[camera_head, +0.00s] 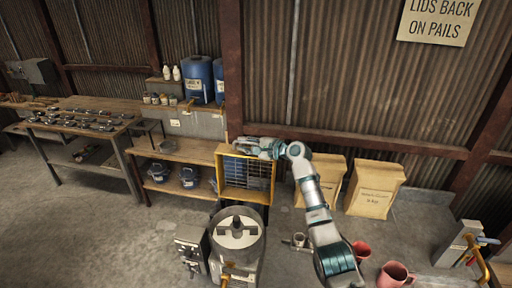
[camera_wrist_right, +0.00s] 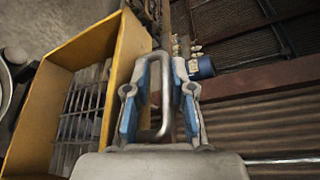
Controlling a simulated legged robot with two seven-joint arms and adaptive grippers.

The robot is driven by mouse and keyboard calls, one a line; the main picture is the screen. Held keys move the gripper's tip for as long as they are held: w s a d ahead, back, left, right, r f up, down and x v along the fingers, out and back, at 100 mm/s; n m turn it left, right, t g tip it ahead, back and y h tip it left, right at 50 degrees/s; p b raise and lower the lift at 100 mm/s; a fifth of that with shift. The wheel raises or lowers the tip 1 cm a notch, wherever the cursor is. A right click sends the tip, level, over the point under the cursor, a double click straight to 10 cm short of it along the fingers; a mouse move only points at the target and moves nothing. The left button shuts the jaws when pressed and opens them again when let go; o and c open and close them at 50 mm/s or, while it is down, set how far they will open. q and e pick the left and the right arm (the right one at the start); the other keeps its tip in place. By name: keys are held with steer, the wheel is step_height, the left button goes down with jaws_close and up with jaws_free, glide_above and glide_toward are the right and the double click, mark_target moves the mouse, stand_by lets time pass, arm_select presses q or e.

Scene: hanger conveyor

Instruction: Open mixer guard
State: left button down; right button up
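The mixer guard (camera_head: 219,172) is a yellow frame with a wire grid in it, standing upright at the middle of the head view. It also shows at the left of the right wrist view (camera_wrist_right: 95,42). A grey U-shaped handle (camera_wrist_right: 164,100) at the guard's edge lies between the fingers of my right gripper (camera_wrist_right: 160,90). The blue-padded fingers stand apart on both sides of the handle, with gaps visible. In the head view my right gripper (camera_head: 245,145) is at the guard's top edge. My left gripper is out of view.
A round-topped machine (camera_head: 237,228) stands in front of the guard. Two paper sacks (camera_head: 374,188) lean by the wall at right. Red buckets (camera_head: 395,275) stand near my right arm. A wooden shelf (camera_head: 185,150) with blue containers is left of the guard.

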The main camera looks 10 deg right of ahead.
steer(key=v, duration=1.1)
steer(key=shift+d, duration=0.3)
